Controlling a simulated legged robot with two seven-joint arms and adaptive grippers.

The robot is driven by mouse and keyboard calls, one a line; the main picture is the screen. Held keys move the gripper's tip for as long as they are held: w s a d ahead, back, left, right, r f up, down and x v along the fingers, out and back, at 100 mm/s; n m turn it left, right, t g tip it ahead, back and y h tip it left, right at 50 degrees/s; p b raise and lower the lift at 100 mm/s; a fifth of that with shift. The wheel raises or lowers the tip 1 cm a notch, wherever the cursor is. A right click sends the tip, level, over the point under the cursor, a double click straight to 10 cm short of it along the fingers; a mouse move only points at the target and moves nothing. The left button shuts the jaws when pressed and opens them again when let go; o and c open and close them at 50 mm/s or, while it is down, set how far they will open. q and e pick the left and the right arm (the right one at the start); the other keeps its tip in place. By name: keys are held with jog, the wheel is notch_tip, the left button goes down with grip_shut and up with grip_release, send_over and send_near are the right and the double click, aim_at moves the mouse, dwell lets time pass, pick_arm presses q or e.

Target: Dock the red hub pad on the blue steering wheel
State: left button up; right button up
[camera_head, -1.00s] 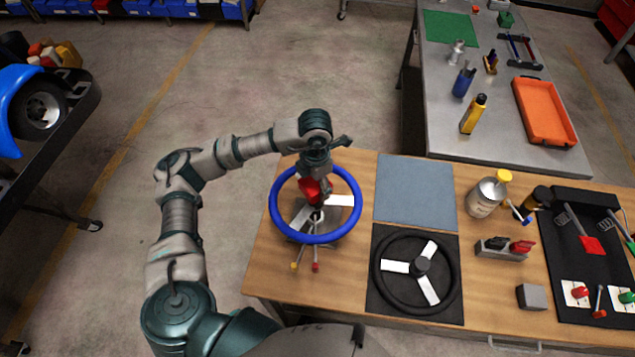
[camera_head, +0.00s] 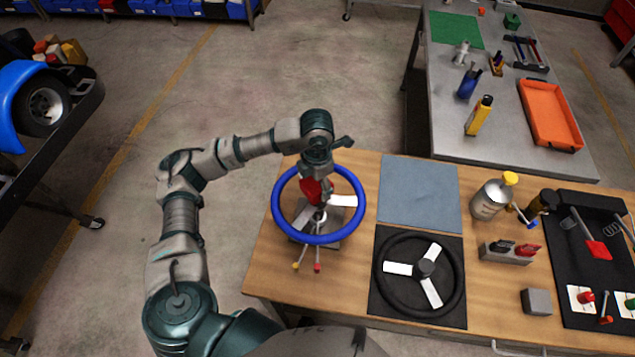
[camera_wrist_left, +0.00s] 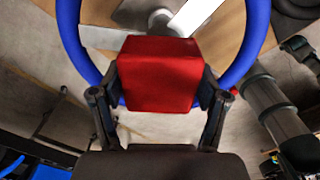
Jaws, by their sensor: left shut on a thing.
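The blue steering wheel (camera_head: 283,229) sits on its stand at the left end of the wooden workbench, with white spokes and a hub post in its middle. My left gripper (camera_head: 320,195) is over the ring's interior and shut on the red hub pad (camera_head: 310,186). In the left wrist view the red pad (camera_wrist_left: 160,75) sits between the two fingers (camera_wrist_left: 158,100). The wheel's rim (camera_wrist_left: 255,35) passes behind the pad there, and the hub (camera_wrist_left: 160,20) shows beyond its top edge. The pad appears above and beside the hub, apart from it. My right gripper is not in view.
A black steering wheel (camera_head: 385,295) lies on a dark mat to the right, below an empty grey-blue mat (camera_head: 420,190). Two small levers (camera_head: 308,255) stick out at the blue wheel's front. A bottle (camera_head: 490,198) and a black tool tray (camera_head: 575,210) stand farther right.

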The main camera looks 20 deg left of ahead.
pick_arm(q)
jog(key=shift+f+b, duration=0.35)
jog(key=shift+f, duration=0.15)
jog(key=o, duration=1.5)
jog(key=shift+r+p, duration=3.2)
jog(key=shift+r, duration=2.4)
jog(key=shift+f, duration=0.1)
